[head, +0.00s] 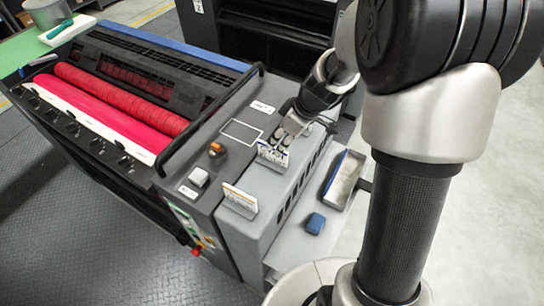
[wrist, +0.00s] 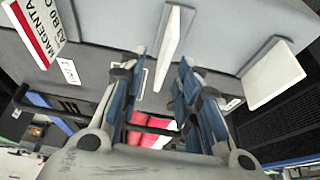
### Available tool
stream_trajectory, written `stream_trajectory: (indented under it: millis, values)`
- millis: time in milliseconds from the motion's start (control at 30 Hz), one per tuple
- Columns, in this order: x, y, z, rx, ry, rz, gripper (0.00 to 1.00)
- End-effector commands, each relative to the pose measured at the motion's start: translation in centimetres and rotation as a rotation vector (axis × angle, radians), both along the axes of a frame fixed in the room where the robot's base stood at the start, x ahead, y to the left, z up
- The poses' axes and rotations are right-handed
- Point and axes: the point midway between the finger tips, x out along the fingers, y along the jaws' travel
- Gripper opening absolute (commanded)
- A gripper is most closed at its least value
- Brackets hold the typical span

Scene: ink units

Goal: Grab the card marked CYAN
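Small white cards stand on the grey ledge of the machine. In the head view, one card (head: 272,153) has dark blue lettering too small to read, just below my gripper (head: 292,124); another card (head: 240,199) with an orange stripe is nearer. In the wrist view, a card marked MAGENTA (wrist: 35,30) is at left and a blank-looking card (wrist: 273,75) at right. A middle card (wrist: 171,45) shows edge-on, its marking hidden, in line with the gap of my gripper (wrist: 163,75). The fingers are apart, with space visible beside that card. No readable CYAN marking shows.
The machine's red rollers (head: 125,98) lie left behind a black rail (head: 205,125). An orange-black knob (head: 216,150) and a pale button (head: 198,177) sit on the panel. A tray (head: 345,180) and a blue block (head: 315,223) are on the lower shelf to the right.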

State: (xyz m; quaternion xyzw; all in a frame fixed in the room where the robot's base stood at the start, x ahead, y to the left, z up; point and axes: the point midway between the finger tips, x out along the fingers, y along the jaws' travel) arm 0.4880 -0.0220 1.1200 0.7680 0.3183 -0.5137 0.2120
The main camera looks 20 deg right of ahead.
Motion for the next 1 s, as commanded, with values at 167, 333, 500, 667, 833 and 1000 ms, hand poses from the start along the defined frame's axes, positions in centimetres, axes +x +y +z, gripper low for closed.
stream_trajectory:
  millis: [167, 333, 500, 667, 833, 1000]
  values:
    - [0.2, 0.6, -1.2, 0.0, 0.001, 0.004, 0.31]
    - [0.7, 1.8, -3.6, -0.001, 0.002, 0.003, 0.31]
    - [1.2, 2.1, -4.9, -0.001, 0.0, 0.002, 0.31]
    - [1.2, 2.1, -4.9, -0.002, -0.002, 0.001, 0.31]
    - [1.2, 2.1, -4.9, -0.001, -0.001, 0.001, 0.31]
    - [1.2, 2.1, -5.0, -0.001, -0.001, 0.001, 0.31]
